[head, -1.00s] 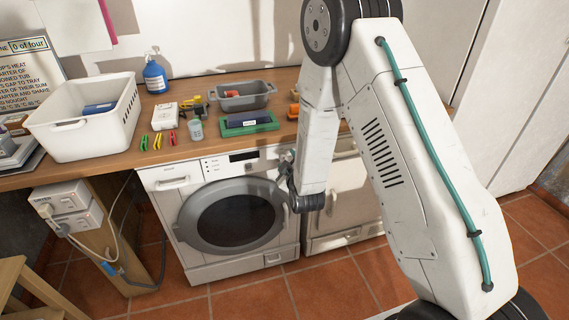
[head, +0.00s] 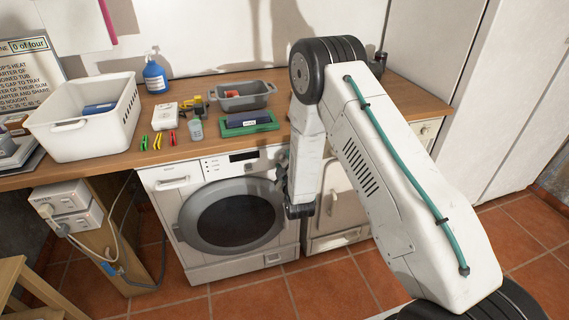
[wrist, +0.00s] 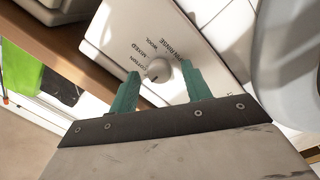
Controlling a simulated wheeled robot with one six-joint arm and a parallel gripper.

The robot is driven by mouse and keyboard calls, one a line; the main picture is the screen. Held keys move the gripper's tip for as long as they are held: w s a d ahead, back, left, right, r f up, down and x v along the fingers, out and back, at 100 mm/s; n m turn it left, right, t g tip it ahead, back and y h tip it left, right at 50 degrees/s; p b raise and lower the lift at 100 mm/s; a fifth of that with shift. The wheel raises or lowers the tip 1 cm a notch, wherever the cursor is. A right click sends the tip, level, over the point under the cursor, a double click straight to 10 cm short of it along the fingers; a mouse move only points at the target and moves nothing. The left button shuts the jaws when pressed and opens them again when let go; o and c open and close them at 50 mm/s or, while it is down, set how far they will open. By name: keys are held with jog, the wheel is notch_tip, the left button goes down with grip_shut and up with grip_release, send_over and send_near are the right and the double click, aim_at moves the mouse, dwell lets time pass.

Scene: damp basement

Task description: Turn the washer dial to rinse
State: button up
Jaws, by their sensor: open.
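The white washer (head: 190,178) with its grey round door stands under the wooden counter, its control panel along the top. In the wrist view, the white round dial (wrist: 158,71) sits on the panel, with COTTON, MIXED, WOOL and RINSE printed around it. A small dark mark shows on the dial's lower left side, toward COTTON. My gripper (wrist: 161,73) is open, with one teal finger on each side of the dial. I cannot tell whether the fingers touch it. In the head view, my arm hides the dial and most of the gripper.
The counter (head: 330,105) above holds a white basket (head: 70,140), a blue bottle (head: 155,76), a grey tray (head: 243,104), a green tray (head: 262,128) and small items. A second white appliance (head: 342,205) stands right of the washer. Tiled floor in front is clear.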

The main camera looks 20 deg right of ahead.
jog(key=shift+c, duration=0.2)
jog(key=c, duration=0.9)
jog(key=shift+c, duration=0.2)
